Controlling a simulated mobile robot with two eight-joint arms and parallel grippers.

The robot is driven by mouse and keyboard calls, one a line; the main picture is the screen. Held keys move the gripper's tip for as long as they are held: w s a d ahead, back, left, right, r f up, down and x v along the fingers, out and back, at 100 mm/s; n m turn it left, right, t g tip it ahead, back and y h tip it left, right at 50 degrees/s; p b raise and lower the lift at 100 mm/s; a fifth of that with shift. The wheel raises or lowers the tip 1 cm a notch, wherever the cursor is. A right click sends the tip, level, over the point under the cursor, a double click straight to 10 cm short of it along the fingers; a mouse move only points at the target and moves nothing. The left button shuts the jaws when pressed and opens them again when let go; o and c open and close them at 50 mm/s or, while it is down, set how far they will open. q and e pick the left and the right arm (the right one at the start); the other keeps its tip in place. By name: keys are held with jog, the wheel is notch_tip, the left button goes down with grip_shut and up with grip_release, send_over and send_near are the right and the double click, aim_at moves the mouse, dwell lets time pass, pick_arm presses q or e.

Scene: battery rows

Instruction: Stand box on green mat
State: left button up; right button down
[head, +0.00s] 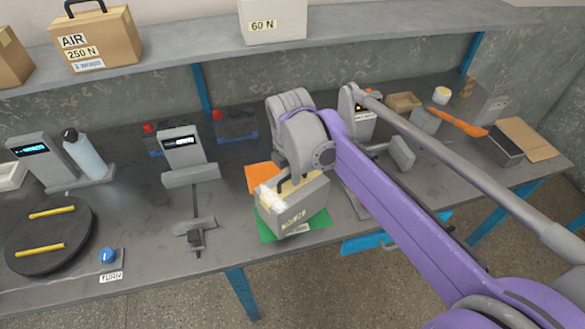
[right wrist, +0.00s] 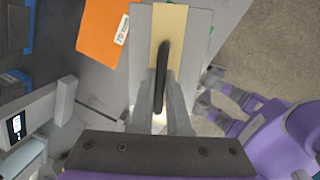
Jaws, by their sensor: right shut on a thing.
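The box (head: 296,211) is grey with a tan strip on top, a black handle and a label on its front side. My right gripper (head: 297,180) is above it, shut on the handle; the handle between the fingers also shows in the right wrist view (right wrist: 162,75). The box looks upright, over the green mat (head: 318,221), hiding most of it. Green shows along the mat's front and right edges. I cannot tell whether the box touches the mat. My left gripper is not in view.
An orange mat (head: 259,178) lies just behind and left of the box. A grey device with a display (head: 183,147) and a clamp-like fixture (head: 196,234) stand to the left. A black turntable (head: 48,238) is at far left. A shelf (head: 200,52) runs above the back.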

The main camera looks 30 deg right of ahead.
jog(key=shift+f, duration=1.65)
jog(key=c, duration=0.9)
grip_release()
notch_tip(320, 180, up, 12)
jog(key=s+a, duration=0.1)
jog(key=s, duration=0.1)
jog(key=s+a+f+m+t, duration=0.1)
jog(key=s+a+f+m, duration=0.1)
jog(key=s+f+m, duration=0.3)
jog(key=s+a+f+m+t, duration=0.1)
jog(key=s+a+f+m, duration=0.1)
jog(key=s+f+m, duration=0.2)
jog(key=s+a+f+m+t+y+p, duration=0.1)
jog(key=s+a+f+m, duration=0.1)
jog(key=s+f+m, duration=0.3)
jog(key=shift+s+f+m+t, duration=0.15)
jog(key=shift+f+m, duration=1)
jog(key=shift+m, duration=0.3)
jog(key=shift+s+f+m+t, duration=0.15)
jog(key=shift+f+m, duration=0.95)
jog(key=shift+m, duration=0.35)
